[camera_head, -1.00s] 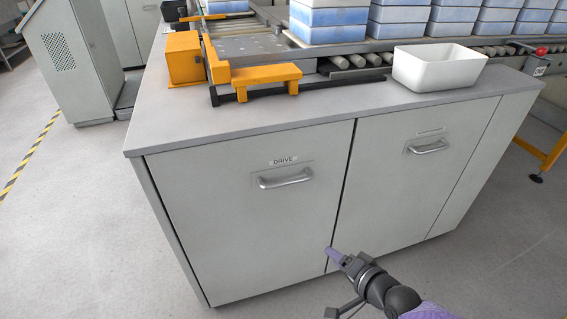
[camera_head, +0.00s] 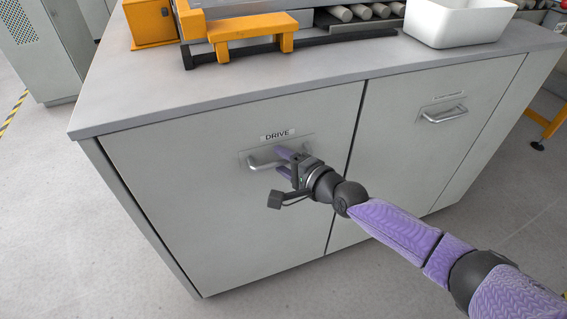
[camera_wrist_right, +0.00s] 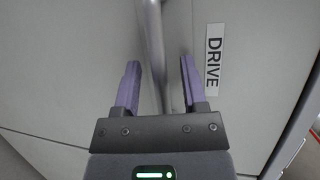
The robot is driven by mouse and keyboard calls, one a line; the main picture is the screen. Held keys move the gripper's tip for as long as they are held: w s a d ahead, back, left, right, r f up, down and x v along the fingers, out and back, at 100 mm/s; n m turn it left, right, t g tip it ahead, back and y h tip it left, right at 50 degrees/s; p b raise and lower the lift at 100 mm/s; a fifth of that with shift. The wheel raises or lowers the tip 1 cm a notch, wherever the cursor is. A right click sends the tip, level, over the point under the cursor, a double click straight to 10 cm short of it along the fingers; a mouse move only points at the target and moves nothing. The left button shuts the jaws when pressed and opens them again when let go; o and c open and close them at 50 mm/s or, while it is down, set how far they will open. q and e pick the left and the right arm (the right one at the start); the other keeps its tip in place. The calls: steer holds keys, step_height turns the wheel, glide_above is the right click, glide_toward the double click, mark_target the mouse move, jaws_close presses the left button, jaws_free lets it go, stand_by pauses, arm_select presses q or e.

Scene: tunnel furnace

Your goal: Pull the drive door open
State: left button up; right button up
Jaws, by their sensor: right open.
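The drive door (camera_head: 215,215) is a pale grey cabinet panel and looks closed. Its DRIVE label (camera_head: 277,135) sits just above a silver bar handle (camera_head: 262,161); the label also shows in the right wrist view (camera_wrist_right: 213,58). My right gripper (camera_head: 284,158) is at the right part of the handle, partly hiding it. In the right wrist view the purple fingers (camera_wrist_right: 159,85) are open, with the handle bar (camera_wrist_right: 154,40) running between them. I cannot tell whether a finger touches the bar. My left gripper is not in view.
A second door with its own handle (camera_head: 444,114) is to the right. The grey worktop (camera_head: 230,82) overhangs above, carrying an orange bracket (camera_head: 252,28) and a white bin (camera_head: 455,22). The floor (camera_head: 60,240) in front and to the left is clear.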

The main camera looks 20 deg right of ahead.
jaws_close()
stand_by(0.9)
stand_by(0.4)
